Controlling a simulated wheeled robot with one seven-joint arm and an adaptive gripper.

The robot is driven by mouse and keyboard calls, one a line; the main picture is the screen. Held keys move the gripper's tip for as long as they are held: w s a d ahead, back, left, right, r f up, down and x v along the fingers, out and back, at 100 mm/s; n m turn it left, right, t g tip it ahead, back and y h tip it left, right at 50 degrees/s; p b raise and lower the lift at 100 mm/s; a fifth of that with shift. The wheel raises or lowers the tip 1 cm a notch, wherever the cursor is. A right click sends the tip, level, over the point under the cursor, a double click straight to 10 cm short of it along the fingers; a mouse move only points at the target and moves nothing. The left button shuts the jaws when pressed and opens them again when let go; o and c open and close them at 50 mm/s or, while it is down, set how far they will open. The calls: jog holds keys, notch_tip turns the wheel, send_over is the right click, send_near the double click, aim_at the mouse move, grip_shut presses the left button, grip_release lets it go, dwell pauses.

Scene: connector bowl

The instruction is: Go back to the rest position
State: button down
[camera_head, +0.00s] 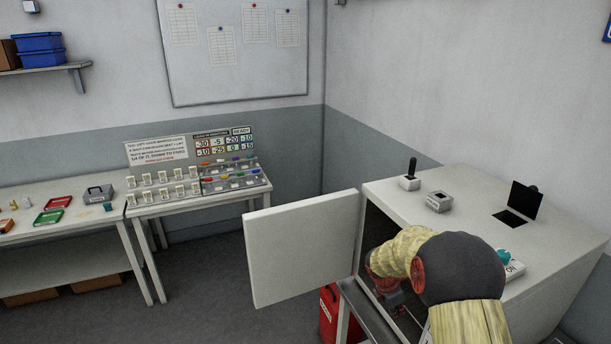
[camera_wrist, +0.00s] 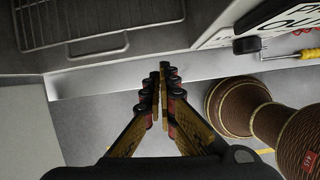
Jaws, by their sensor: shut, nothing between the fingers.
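My gripper (camera_wrist: 163,76) is shut and empty in the wrist view, its fingertips together. In the head view my arm reaches down at the right, to the open front of a white cabinet (camera_head: 470,215); my fingertips are hard to make out there. The cabinet door (camera_head: 303,247) stands wide open to the left of my arm. In the wrist view a wire rack (camera_wrist: 72,22) lies ahead and to the left of the fingertips, apart from them. A pale ledge (camera_wrist: 120,76) runs just behind the fingertips.
A red container (camera_head: 328,315) stands on the floor below the door. Small devices (camera_head: 439,201) and an open black flap (camera_head: 525,199) are on the cabinet top. A table (camera_head: 200,201) with connectors and a signboard stands at the back left. The floor (camera_head: 215,285) left of the door is clear.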

jog(key=s+a+f+m+g, duration=0.1)
jog(key=s+f+m, duration=0.1)
jog(key=s+m, duration=0.35)
jog(key=s+a+r+m+t+y+b, duration=0.1)
jog(key=s+a+r+m+b, duration=0.2)
jog(key=s, duration=0.6)
jog(key=s+a+r+m+t+y+b, duration=0.1)
jog(key=s+a+r+m+b, duration=0.3)
jog(key=s+r, duration=0.6)
jog(key=s+a+r+m+t+y+b, duration=0.2)
jog(key=s+a+r+m, duration=0.4)
jog(key=s, duration=0.4)
jog(key=shift+s+a+r+m+t+b, duration=0.15)
jog(key=shift+a+r+m+t+b, duration=0.15)
jog(key=shift+a+m+t+b, duration=0.7)
